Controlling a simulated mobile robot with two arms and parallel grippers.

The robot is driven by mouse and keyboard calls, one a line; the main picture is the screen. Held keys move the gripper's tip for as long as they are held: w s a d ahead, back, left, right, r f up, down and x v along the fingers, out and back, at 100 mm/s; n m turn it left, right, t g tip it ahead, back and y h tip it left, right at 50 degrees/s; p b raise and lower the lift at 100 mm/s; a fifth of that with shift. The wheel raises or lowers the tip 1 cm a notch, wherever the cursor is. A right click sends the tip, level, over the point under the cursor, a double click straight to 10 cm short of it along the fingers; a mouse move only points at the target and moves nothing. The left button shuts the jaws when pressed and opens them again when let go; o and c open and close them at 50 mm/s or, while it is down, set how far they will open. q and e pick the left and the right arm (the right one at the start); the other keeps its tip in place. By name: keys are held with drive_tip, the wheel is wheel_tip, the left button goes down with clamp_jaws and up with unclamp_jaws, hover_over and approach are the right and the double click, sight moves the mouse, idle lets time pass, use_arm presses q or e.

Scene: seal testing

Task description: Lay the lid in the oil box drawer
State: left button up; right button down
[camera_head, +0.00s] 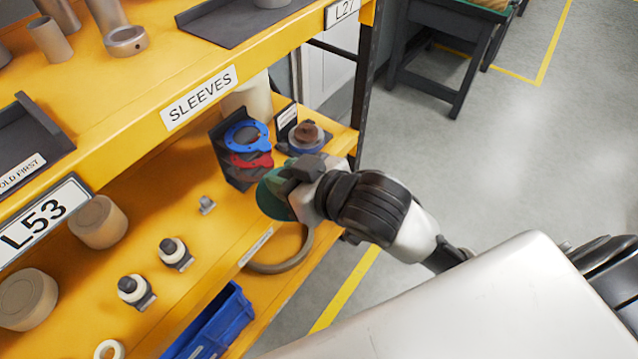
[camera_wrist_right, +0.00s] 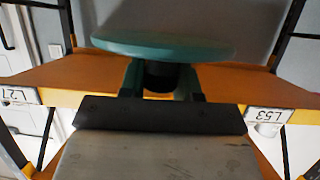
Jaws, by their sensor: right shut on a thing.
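My right gripper (camera_head: 300,183) reaches in from the right at the end of the shelf. It is shut on a green round lid (camera_head: 270,196). In the right wrist view the lid (camera_wrist_right: 165,46) sits beyond the fingers, and its dark knob (camera_wrist_right: 160,76) is between the two fingertips (camera_wrist_right: 159,82). A blue open box (camera_head: 212,325) is on the low level, below and left of the gripper; I cannot tell whether it is the oil box drawer. My left gripper is not in view.
Blue and red rings (camera_head: 247,137) stand in a dark holder just behind the lid. A brown-topped part (camera_head: 307,135) is beside them. A large ring (camera_head: 283,262) lies below the gripper. The yellow upper shelf (camera_head: 130,95) overhangs at left. Open grey floor (camera_head: 500,150) is at right.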

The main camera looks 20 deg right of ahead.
drive_tip(key=a+r+y, duration=0.1)
drive_tip(key=w+a+r+n+g, duration=0.1)
drive_tip(key=a+r+n+y, duration=0.1)
drive_tip(key=a, duration=0.1)
drive_tip(key=shift+w+y, duration=0.15)
drive_tip(key=shift+y, duration=0.15)
drive_tip(key=shift+w+a+f+n+g+y, duration=0.15)
drive_tip(key=shift+w+f+n+g+y, duration=0.5)
drive_tip(key=shift+n+g, duration=1)
drive_tip(key=shift+w+a+f+n+g+y, duration=0.15)
drive_tip(key=shift+w+f+n+g+y, duration=0.15)
drive_tip(key=shift+f+n+g+y, duration=1)
drive_tip(key=shift+w+a+f+n+g+y, duration=0.15)
drive_tip(key=shift+w+f+n+g+y, duration=0.35)
drive_tip(key=shift+n+g, duration=1.4)
